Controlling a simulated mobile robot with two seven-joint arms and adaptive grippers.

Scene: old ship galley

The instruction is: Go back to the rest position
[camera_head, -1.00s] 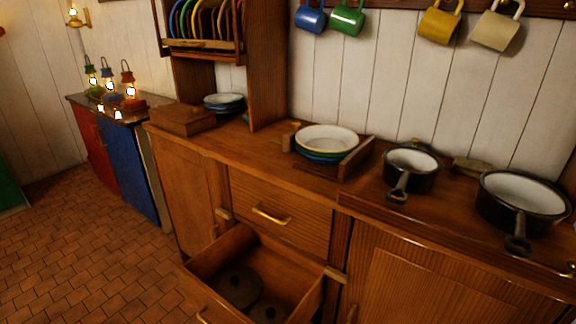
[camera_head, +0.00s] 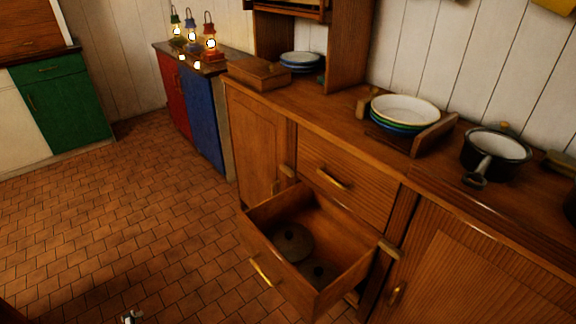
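At the bottom edge left of centre, a small grey and black piece (camera_head: 131,317) shows over the floor; it looks like the tip of my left gripper. Too little of it shows to tell whether it is open or shut. My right gripper is out of view. The lower drawer (camera_head: 262,270) of the wooden counter stands pulled out. Dark round lids (camera_head: 293,242) lie in it.
The wooden counter (camera_head: 330,123) runs along the wall. It bears stacked plates (camera_head: 405,108) in a holder, a black pot (camera_head: 497,146), a wooden box (camera_head: 257,73) and blue plates (camera_head: 300,60). Lit lanterns (camera_head: 210,42) stand farther back. The tiled floor (camera_head: 120,205) is clear.

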